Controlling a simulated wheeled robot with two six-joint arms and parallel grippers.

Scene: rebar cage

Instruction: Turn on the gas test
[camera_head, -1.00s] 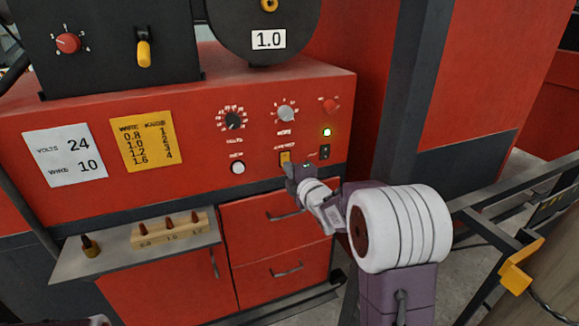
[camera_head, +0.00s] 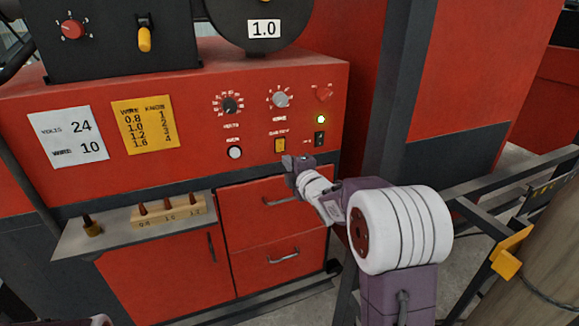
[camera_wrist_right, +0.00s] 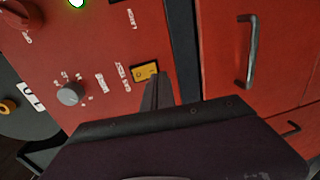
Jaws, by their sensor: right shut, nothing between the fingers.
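The gas test switch (camera_head: 280,145) is a small yellow rocker on the red machine's front panel, below the grey knob. It also shows in the right wrist view (camera_wrist_right: 146,72), beside its printed label. My right gripper (camera_head: 291,161) is shut and empty, just below and slightly right of the switch in the head view. In the right wrist view its dark fingers (camera_wrist_right: 158,90) end close to the switch's edge. I cannot tell whether they touch it or which way the rocker is set. My left gripper is not in view.
The panel also has a black knob (camera_head: 230,105), a white button (camera_head: 235,153), a lit green lamp (camera_head: 321,119) and a black switch (camera_head: 320,139). Drawers with handles (camera_head: 282,255) lie below. A shelf (camera_head: 120,236) with a wooden block juts out at left.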

